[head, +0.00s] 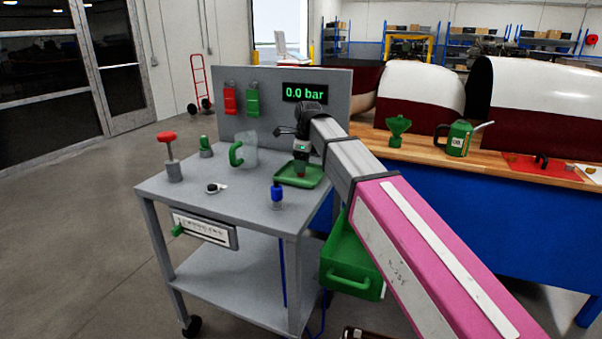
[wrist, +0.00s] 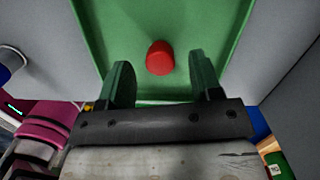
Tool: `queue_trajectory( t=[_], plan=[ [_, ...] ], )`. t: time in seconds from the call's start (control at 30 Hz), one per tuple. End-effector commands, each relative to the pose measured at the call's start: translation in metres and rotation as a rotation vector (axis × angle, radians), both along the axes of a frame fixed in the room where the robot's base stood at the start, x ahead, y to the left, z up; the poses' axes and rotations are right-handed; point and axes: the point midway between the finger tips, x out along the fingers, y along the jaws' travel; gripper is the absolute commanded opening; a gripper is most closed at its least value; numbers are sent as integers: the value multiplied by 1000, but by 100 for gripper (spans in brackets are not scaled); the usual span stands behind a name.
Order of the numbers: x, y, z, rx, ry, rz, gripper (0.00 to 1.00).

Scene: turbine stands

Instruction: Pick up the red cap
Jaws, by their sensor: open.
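The red cap (wrist: 160,58) is a small round red piece lying in the green tray (wrist: 105,30) in the wrist view. My gripper (wrist: 161,76) is open and empty above the tray, with one green finger on each side and the cap between and slightly beyond the tips. In the head view my gripper (head: 300,158) points down over the green tray (head: 312,183) on the grey cart. My gripper mostly hides the cap there. I cannot tell the exact height of the fingertips above the cap.
A grey back panel (head: 330,110) rises behind. A wooden bench (head: 420,150) is to the right.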

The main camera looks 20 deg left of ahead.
Motion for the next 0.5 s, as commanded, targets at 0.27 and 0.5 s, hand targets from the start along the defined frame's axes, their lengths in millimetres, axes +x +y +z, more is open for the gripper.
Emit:
queue_trajectory(
  t=[0.27, 0.5],
  plan=[
    [0, 3, -21, 0, 0, 0, 59],
    [0, 3, -21, 0, 0, 0, 23]
  ],
)
